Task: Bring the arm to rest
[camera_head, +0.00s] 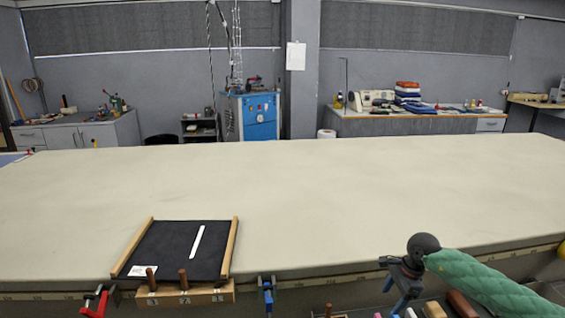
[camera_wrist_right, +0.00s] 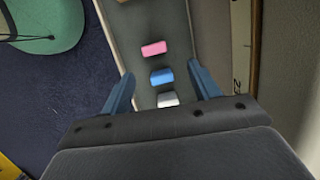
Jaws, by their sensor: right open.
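My right arm, in a green padded sleeve, comes in from the lower right in the head view. Its gripper (camera_head: 398,287) hangs just in front of the long cloth table's (camera_head: 330,190) near edge, jaws open and empty. In the right wrist view the two blue fingers (camera_wrist_right: 163,85) stand apart, with a grey tray (camera_wrist_right: 145,35) below them. A pink block (camera_wrist_right: 153,48), a blue block (camera_wrist_right: 161,76) and a white block (camera_wrist_right: 168,99) lie in the tray, between or beyond the fingers; nothing is gripped. My left gripper is not in view.
A black board with wooden side rails (camera_head: 233,245) lies at the table's near left. A wooden rack (camera_head: 210,294) with dark pegs stands at its front. A red clamp (camera_head: 96,303) and a blue clamp (camera_head: 267,293) sit at the near edge. The tabletop's middle is clear.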

